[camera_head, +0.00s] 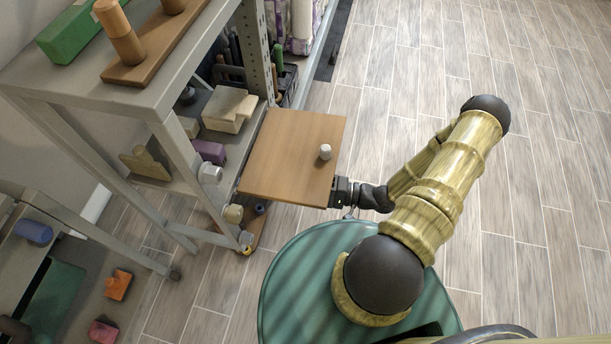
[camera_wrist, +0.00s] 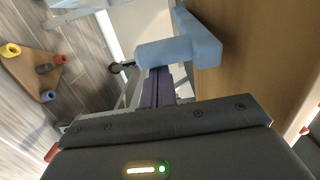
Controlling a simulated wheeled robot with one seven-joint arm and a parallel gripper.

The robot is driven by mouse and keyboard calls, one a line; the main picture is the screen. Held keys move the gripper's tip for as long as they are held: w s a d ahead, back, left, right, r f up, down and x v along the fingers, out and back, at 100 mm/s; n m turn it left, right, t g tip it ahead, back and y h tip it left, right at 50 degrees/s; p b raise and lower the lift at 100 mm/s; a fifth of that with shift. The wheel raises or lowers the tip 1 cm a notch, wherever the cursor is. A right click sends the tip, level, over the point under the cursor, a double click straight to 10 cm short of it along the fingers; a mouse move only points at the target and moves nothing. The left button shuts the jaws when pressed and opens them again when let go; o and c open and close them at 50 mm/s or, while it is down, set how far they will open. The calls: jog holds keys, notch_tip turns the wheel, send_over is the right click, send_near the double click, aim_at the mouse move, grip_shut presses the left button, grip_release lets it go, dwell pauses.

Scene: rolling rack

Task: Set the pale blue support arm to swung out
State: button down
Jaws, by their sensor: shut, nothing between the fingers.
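The pale blue support arm (camera_wrist: 178,50) shows in the wrist view as an angled bar beside the underside of the wooden leaf (camera_wrist: 245,55). In the head view it is hidden beneath the leaf (camera_head: 285,160), which extends from the rack's side and carries a small white knob (camera_head: 325,151). My gripper (camera_wrist: 160,78) is shut and empty, its fingers right against or just short of the support arm; I cannot tell whether they touch. In the head view my gripper (camera_head: 339,192) is at the leaf's lower right corner, its fingertips hidden under the leaf.
The grey rack (camera_head: 160,100) fills the upper left, with several blocks on its shelves. A green round-topped thing (camera_head: 300,270) lies below my arm. Orange and red blocks (camera_head: 118,284) sit at lower left. The plank floor (camera_head: 540,200) is open on the right.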

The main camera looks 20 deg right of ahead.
jog(key=shift+s+a+f, duration=0.1)
jog(key=shift+s, duration=0.3)
jog(key=shift+s, duration=0.1)
jog(key=w+d, duration=0.1)
jog(key=w, duration=0.3)
jog(key=s+p+v, duration=0.1)
jog(key=p+v, duration=0.1)
jog(key=v, duration=0.8)
jog(key=shift+s+a, duration=0.35)
jog(key=shift+a, duration=0.1)
jog(key=shift+d, duration=0.1)
jog(key=shift+w, duration=0.1)
